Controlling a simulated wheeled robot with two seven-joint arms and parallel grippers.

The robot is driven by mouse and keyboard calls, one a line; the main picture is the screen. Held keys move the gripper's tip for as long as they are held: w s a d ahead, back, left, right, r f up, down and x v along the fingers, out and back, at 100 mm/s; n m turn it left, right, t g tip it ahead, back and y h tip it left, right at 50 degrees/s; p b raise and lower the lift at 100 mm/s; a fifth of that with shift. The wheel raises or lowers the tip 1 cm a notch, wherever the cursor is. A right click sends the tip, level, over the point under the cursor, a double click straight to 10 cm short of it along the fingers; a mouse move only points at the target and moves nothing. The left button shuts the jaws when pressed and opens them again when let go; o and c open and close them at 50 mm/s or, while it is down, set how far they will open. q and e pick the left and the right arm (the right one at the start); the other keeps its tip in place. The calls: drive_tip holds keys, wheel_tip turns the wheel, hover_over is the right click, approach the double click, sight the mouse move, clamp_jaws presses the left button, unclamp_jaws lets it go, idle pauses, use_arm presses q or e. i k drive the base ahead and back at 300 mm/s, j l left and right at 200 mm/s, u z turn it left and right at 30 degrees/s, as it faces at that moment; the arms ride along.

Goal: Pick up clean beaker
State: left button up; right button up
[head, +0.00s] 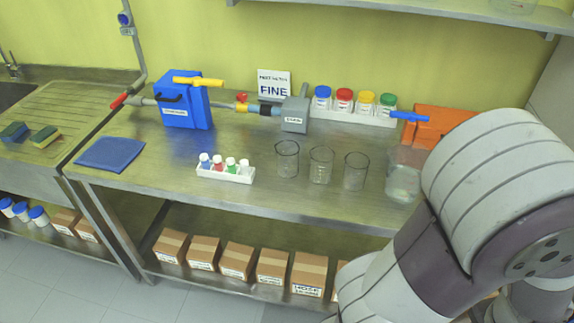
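Several clear glass beakers stand upright on the steel bench. The left beaker (287,160), the middle beaker (321,166) and the right beaker (355,172) form a row near the middle of the bench and look empty. A larger clear vessel (403,178) stands to their right, close to my arm, and seems to hold some clear contents. I cannot tell from this view which beaker is clean. My arm covers the lower right of the view. Neither gripper shows.
A white rack (232,174) of small bottles stands left of the beakers. Behind them are a grey box (295,115), a blue box (184,104), a jar rack (350,114) and an orange case (440,121). A blue cloth (110,154) lies left. Cardboard boxes fill the lower shelf (215,245).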

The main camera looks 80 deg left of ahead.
sight(322, 158)
drive_tip(key=u, duration=2.65)
drive_tip(key=i+j, duration=0.2)
drive_tip(key=i+j+z, duration=0.2)
drive_tip(key=z, duration=0.15)
drive_tip(key=i+j+z, duration=0.15)
drive_tip(key=j+z, duration=0.25)
drive_tip(key=i+j+z, duration=0.1)
drive_tip(key=j+z, duration=0.65)
drive_tip(key=z, duration=0.45)
drive_tip(key=i+l, duration=0.05)
